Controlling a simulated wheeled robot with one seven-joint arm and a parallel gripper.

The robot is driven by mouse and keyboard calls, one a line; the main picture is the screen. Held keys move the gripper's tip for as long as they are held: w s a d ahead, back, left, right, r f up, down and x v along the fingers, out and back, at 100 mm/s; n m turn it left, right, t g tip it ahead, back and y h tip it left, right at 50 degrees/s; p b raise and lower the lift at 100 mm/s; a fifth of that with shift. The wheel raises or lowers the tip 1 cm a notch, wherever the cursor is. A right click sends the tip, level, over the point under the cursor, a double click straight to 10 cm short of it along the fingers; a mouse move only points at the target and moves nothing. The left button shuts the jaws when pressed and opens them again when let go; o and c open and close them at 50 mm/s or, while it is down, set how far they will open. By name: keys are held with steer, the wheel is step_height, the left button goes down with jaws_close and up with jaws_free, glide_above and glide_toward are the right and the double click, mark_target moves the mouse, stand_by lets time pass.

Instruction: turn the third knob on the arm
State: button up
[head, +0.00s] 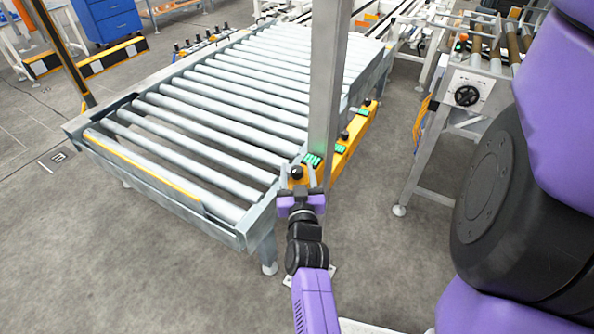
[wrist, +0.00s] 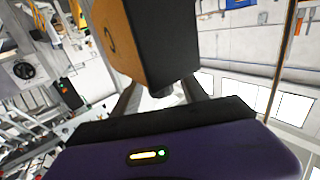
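The arm is a yellow bar (head: 340,152) along the right side of the roller conveyor, with black knobs and green buttons on top. Three black knobs show in the head view: a near one (head: 297,172), a middle one (head: 344,135) and a far one (head: 366,102). My gripper (head: 311,180) is at the bar's near end, close to the near knob. In the wrist view the yellow and black end of the bar (wrist: 150,40) is right in front of my gripper (wrist: 160,88). The fingers are spread apart. Whether they touch a knob is hidden.
A grey metal post (head: 326,80) stands upright beside the bar. The roller conveyor (head: 200,105) fills the left. Bare floor lies between the bar and that machine.

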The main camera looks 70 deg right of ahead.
jaws_close()
steer(key=shift+a+f+n+t+y, duration=0.1)
steer(key=shift+f+n+t+y, duration=0.2)
steer(key=shift+n+t, duration=0.3)
steer(key=shift+r+t, duration=0.2)
steer(key=shift+t, duration=0.2)
steer(key=shift+o, duration=0.6)
jaws_free()
